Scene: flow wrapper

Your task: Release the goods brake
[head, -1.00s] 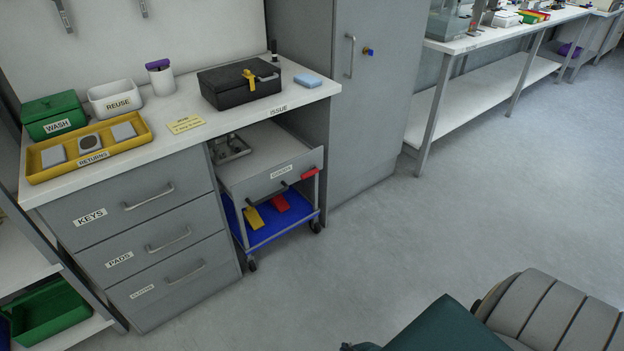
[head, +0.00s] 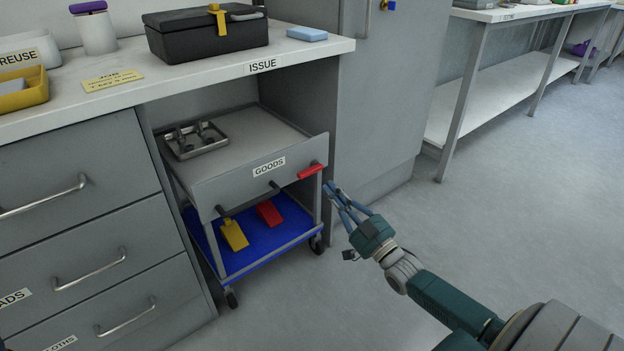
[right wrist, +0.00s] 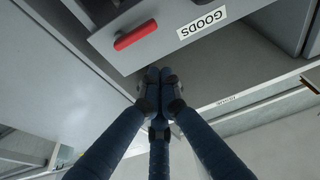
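The goods trolley (head: 215,193) stands under the ISSUE counter, with a GOODS label on its grey front. A red grip (head: 309,171) sits at the right end of that front; it also shows in the right wrist view (right wrist: 135,35). A yellow pedal-like piece (head: 234,235) and a red one (head: 269,213) show low down, over the blue lower shelf. Which part is the brake I cannot tell. My right gripper (head: 331,187) is just right of and below the red grip, apart from it. Its blue fingertips (right wrist: 159,75) come together, with nothing between them. My left gripper is out of view.
Drawers (head: 75,195) stand left of the trolley, and a grey cabinet (head: 385,90) stands to the right. A black box (head: 205,38) and a blue sponge (head: 307,34) lie on the counter. A metal tray (head: 195,140) sits on the trolley top. The floor at right is clear.

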